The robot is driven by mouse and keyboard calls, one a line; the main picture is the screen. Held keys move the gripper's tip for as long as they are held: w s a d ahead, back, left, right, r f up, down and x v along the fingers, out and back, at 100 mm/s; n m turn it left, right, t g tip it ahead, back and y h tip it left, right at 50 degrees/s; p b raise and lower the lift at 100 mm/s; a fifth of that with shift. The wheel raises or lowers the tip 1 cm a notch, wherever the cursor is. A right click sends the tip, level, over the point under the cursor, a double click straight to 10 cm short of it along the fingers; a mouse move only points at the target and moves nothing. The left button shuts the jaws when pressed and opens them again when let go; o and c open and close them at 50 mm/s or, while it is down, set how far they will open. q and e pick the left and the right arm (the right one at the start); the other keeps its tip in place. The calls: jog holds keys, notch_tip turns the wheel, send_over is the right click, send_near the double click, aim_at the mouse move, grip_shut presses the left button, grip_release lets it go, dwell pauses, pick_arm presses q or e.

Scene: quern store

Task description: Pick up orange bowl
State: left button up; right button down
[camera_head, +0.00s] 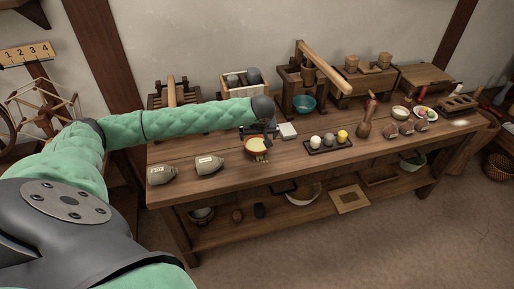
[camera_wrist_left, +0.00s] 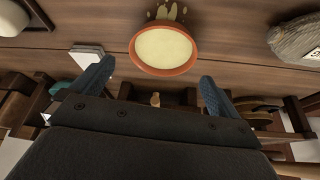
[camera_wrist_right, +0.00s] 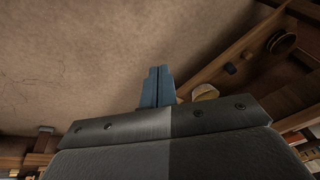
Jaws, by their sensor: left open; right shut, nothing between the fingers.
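The orange bowl (camera_head: 257,144) stands upright on the wooden table, with pale cream contents. It also shows in the left wrist view (camera_wrist_left: 163,69), with its orange rim around the pale inside. My left gripper (camera_head: 262,128) is over the table close to the bowl. In the left wrist view its two blue fingers (camera_wrist_left: 155,82) are spread wide and empty, and the bowl lies beyond the gap between them, not gripped. My right gripper (camera_wrist_right: 158,72) is shut with its blue fingers together and empty, facing the floor away from the bowl.
Two grey labelled sacks (camera_head: 208,165) lie left of the bowl. A dark tray with balls (camera_head: 329,143) and a white block (camera_head: 288,131) are to its right. Small pale pieces (camera_head: 262,158) lie in front of it. A teal bowl (camera_head: 304,103) and wooden devices stand behind.

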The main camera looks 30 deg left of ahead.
aim_at(257, 147)
pick_arm(q)
jog(key=shift+x, duration=1.2)
jog(key=x, duration=0.2)
jog(key=p+x, duration=0.1)
jog(key=x, duration=0.1)
jog(key=shift+s+p, duration=0.25)
jog(key=shift+p, duration=0.05)
jog(key=shift+w+a+f, duration=0.15)
jog(key=shift+f, duration=0.4)
jog(key=c, duration=0.8)
pick_arm(e)
jog(key=d+r, duration=0.1)
jog(key=s+d+r, duration=0.1)
jog(key=shift+d+r+g+h, duration=0.1)
jog(key=shift+r+g+h, duration=0.2)
jog(key=shift+g, duration=0.1)
pick_arm(q)
jog(key=shift+o, duration=0.2)
jog(key=shift+r, duration=0.1)
